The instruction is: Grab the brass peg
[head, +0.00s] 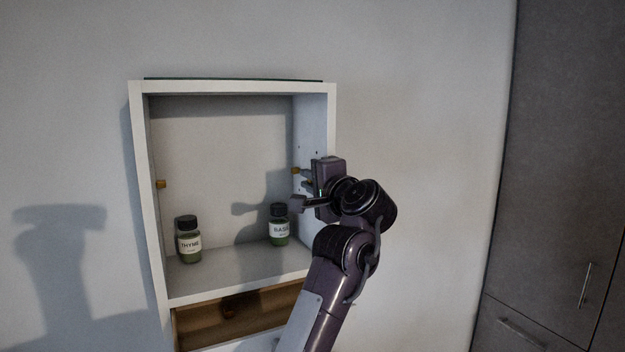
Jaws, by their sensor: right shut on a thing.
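One brass peg (296,171) shows at the inner right wall of the open white cabinet (331,120), right at the fingertips of my right gripper (306,179). That gripper is shut on this peg, and its fingers and body partly hide it. I cannot tell whether the peg still sits in the wall. A second brass peg (160,184) sticks out of the inner left wall of the cabinet, apart from any gripper. My left gripper is out of view.
A THYME jar (189,242) and a BASIL jar (279,228) stand on the cabinet floor. Below is an open wooden drawer (215,322), partly behind my right arm. A tall grey cupboard (560,170) stands at the right. The cabinet's middle is empty.

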